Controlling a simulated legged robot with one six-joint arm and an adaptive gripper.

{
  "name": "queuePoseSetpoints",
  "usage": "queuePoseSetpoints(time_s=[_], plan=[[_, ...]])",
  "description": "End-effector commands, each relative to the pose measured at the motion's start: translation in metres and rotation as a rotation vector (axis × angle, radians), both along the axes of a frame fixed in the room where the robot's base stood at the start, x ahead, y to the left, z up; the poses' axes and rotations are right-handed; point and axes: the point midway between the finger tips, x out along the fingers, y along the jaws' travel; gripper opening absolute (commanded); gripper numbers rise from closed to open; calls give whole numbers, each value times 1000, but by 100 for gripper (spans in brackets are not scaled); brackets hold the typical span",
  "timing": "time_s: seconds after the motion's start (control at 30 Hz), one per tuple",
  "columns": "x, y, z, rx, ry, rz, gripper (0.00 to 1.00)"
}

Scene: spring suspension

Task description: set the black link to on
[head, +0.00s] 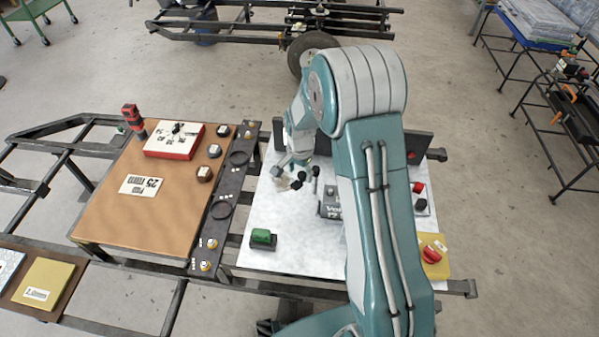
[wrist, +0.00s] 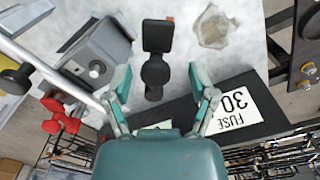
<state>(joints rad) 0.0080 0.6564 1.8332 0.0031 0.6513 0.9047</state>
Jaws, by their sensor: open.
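A black piece (wrist: 155,62), which I take to be the black link, has a round end and a squarish end with a bit of red beside it. It lies over the white marbled board, between and ahead of my fingers in the wrist view. My gripper (wrist: 159,88) is open, with teal fingers on either side of the round end and nothing visibly held. In the head view my gripper (head: 296,178) is low over the board (head: 300,247), close to small black parts. My arm hides part of the board there, and I cannot tell the link's on or off state.
A grey box with a knob (wrist: 97,55) stands close left of my gripper, with a pale bar and red handles (wrist: 62,112) nearby. A fuse label (wrist: 236,106) lies right. The head view shows a green block (head: 262,238) and a yellow box (head: 435,265).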

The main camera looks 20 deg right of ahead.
Motion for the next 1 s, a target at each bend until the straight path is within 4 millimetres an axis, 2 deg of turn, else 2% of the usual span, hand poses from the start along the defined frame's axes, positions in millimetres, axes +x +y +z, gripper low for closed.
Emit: queuePoseSetpoints(time_s=[0.27, 0.3, 0.37, 0.4, 0.43, 0.47, 0.77, 1.0], plan=[[0, 1, -3, -1, 0, -2, 73], [0, 1, -3, -1, 0, -2, 64], [0, 1, -3, -1, 0, -1, 38], [0, 2, -3, -3, 0, -1, 20], [0, 2, -3, -3, 0, -1, 6], [0, 2, -3, -3, 0, -1, 0], [-1, 2, -3, -1, 3, 10, 0], [-6, -1, -4, 0, 5, 92, 0]])
